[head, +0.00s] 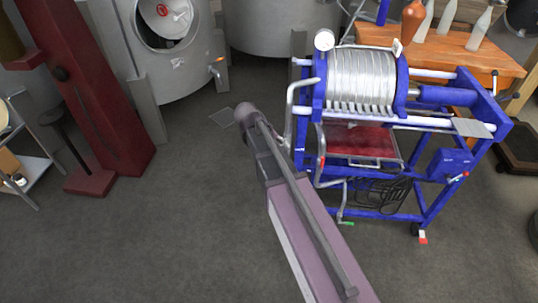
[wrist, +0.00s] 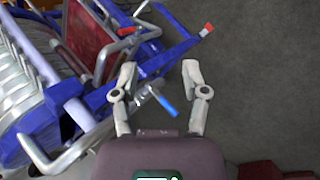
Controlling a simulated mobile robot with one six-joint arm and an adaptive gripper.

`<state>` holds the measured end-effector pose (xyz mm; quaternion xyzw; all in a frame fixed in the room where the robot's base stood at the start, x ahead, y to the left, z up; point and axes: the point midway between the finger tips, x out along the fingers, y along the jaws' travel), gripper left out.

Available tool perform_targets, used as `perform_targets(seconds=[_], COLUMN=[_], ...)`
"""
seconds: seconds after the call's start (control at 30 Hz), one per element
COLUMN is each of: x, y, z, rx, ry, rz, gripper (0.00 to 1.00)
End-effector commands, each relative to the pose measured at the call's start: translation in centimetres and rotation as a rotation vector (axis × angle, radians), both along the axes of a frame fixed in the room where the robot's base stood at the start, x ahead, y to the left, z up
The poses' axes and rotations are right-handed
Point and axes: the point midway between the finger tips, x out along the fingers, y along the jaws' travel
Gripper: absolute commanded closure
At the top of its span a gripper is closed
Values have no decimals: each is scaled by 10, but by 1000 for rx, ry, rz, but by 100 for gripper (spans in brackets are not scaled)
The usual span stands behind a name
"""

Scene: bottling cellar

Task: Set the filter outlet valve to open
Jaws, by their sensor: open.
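The blue-framed plate filter (head: 315,102) stands right of centre in the head view and fills the left of the wrist view (wrist: 62,92). A small valve with a blue lever (wrist: 165,102) shows in the wrist view between my gripper's fingers. My gripper (wrist: 160,68) is open, with one finger on each side of the lever; I cannot tell whether they touch it. A red handle (head: 321,166) and a green handle (head: 347,223) sit on filter pipes in the head view. No label shows which valve is the outlet. My arm hides my fingers in the head view.
Steel tanks (head: 182,85) stand behind. A dark red machine (head: 110,120) stands at left, and a wooden table with bottles (head: 455,52) at back right. Filter pipes and frame bars lie close to my fingers. The grey floor (head: 150,240) is clear at front left.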

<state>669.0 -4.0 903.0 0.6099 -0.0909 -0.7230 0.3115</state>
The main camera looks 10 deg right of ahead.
Motion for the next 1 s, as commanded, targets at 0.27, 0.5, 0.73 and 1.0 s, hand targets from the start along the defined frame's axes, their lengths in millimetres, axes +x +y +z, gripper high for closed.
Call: perform_targets(seconds=[0.27,0.5,0.73,1.0], x=[50,86,119,149], y=[21,45,76,115], z=[-42,-65,-84,-99], rx=[-192,-356,-513,-674], ry=[45,77,104,124], rz=[76,127,161,184], gripper=[42,42,42,42])
